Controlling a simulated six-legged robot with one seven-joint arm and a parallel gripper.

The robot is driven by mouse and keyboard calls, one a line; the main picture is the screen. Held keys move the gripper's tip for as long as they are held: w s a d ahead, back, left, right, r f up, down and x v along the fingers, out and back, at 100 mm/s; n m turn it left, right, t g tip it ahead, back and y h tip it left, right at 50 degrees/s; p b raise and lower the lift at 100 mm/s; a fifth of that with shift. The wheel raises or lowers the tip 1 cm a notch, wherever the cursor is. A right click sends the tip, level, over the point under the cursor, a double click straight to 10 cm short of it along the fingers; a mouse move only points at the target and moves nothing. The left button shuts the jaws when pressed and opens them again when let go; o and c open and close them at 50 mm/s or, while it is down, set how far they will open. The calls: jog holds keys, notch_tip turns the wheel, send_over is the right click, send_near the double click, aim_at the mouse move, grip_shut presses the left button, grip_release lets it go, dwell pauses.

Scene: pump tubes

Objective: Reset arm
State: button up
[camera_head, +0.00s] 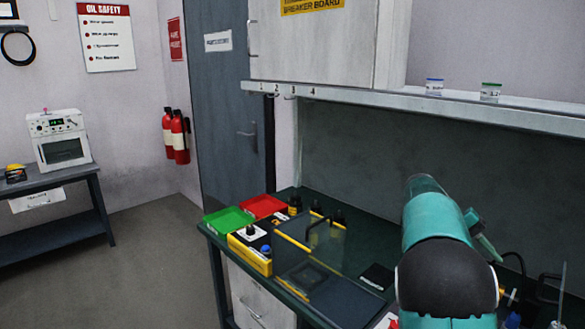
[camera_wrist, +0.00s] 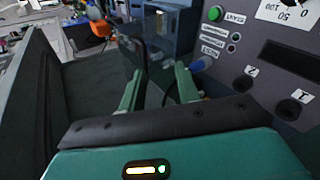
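My gripper (camera_wrist: 157,78) shows in the wrist view with its two green fingers spread apart. I see nothing clasped between them. A dark panel with knobs (camera_wrist: 265,60) stands close on the right. A blue knob or cap (camera_wrist: 197,66) is just beyond the right fingertip; I cannot tell whether they touch. In the head view my teal arm (camera_head: 437,240) reaches over the right part of the green bench. It hides part of the bench and most of my gripper.
The bench (camera_head: 345,225) holds a red tray (camera_head: 262,206), a green tray (camera_head: 229,220), a yellow-and-black box (camera_head: 249,254) and a clear-sided case (camera_head: 310,246). A shelf (camera_head: 430,103) with two small jars overhangs the bench. Open floor (camera_head: 150,270) lies to the left.

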jog(key=s+a+f+n+t+y, duration=0.1)
jog(key=s+a+n+t+y, duration=0.2)
jog(key=s+a+t, duration=0.3)
jog(key=s+a+f+n+t+y, duration=0.1)
jog(key=s+a+n+t+y, duration=0.2)
jog(key=s+a, duration=1.3)
jog(key=a+t+y, duration=0.2)
jog(key=a+t, duration=0.1)
jog(key=a, duration=0.5)
jog(key=shift+s+f+n+t, duration=0.25)
jog(key=shift+s+n+t, duration=0.05)
jog(key=shift+t, duration=0.1)
jog(key=shift+a, duration=0.1)
